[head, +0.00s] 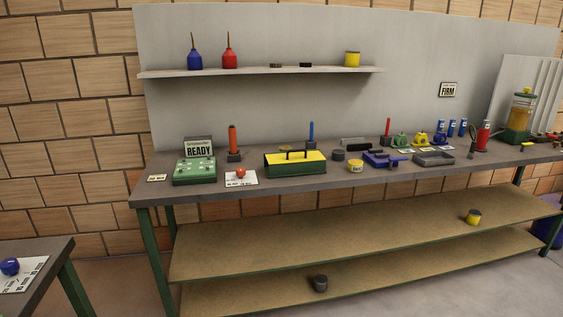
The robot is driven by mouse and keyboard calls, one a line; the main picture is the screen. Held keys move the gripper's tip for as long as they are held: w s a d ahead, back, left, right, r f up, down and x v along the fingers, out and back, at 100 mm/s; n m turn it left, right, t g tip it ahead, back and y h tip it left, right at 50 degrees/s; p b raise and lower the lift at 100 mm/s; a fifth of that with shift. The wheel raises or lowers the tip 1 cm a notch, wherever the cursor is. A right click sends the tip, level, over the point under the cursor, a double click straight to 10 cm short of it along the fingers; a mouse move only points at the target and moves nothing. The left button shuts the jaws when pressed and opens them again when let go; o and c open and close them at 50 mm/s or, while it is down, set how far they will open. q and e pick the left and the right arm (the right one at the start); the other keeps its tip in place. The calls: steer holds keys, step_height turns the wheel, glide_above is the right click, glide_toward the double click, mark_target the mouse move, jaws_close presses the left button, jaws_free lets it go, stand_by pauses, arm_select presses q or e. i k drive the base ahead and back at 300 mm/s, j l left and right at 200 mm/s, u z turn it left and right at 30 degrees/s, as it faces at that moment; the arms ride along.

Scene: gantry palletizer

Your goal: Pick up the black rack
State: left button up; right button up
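No thing in the head view is plainly a black rack. A small dark block-like piece (352,143) stands near the back of the workbench (230,188), right of the blue upright stick (311,132). A dark shallow tray (433,159) lies farther right on the same bench. I cannot tell whether either one is the rack. Neither of my grippers is in view.
A yellow and green toolbox (295,163), a green box with buttons (194,171) and a blue piece (384,159) stand on the bench. A wall shelf (260,71) hangs above. Another table (45,262) stands at lower left. Floor shows in front.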

mark_target(359, 147)
steer(key=i+z, duration=0.35)
steer(key=i, duration=0.2)
steer(key=i+j+z, duration=0.35)
steer(key=i, duration=0.15)
